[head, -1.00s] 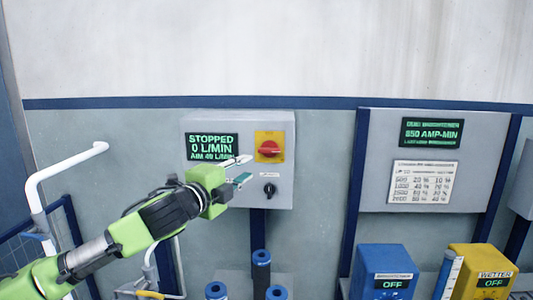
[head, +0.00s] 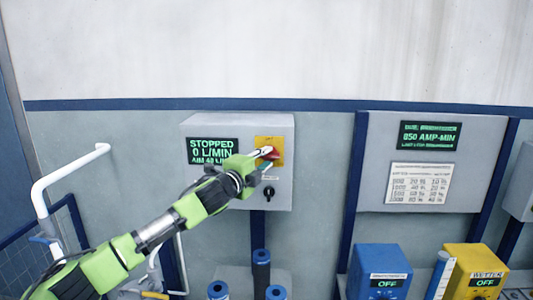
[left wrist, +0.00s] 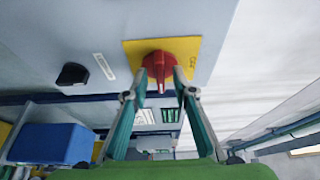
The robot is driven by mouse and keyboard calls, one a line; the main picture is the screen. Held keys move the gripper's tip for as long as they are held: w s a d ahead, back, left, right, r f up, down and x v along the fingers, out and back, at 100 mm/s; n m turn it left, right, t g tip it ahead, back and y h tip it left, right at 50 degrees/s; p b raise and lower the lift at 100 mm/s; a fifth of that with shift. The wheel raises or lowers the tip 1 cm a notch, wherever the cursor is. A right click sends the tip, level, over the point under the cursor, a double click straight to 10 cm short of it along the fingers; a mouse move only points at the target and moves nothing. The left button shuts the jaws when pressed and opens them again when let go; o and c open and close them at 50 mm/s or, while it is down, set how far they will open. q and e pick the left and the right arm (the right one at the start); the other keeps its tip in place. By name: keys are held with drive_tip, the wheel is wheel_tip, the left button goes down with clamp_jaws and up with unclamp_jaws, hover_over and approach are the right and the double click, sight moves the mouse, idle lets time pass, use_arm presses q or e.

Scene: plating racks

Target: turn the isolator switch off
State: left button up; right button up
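The isolator switch is a red rotary knob (head: 273,154) on a yellow plate (head: 262,142), on the front of a grey control box (head: 230,122). My left gripper (head: 267,158) is at the knob and partly hides it in the head view. In the left wrist view, the red knob (left wrist: 158,66) sits ahead of and between the two spread fingertips of the left gripper (left wrist: 160,96). The fingers look apart from the knob, with a gap on each side. The right gripper is not in view.
A small black knob (head: 268,192) sits below the isolator. The box's display (head: 213,150) reads STOPPED, 0 L/MIN. A second panel (head: 375,160) hangs to the right. Blue (head: 380,262) and yellow (head: 462,262) boxes stand lower right, and a white rail (head: 70,165) is at left.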

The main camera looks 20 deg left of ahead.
use_arm(q)
drive_tip(key=shift+w+d, duration=0.1)
drive_tip(key=shift+w, duration=0.5)
clamp_jaws()
drive_tip(key=shift+f, duration=0.1)
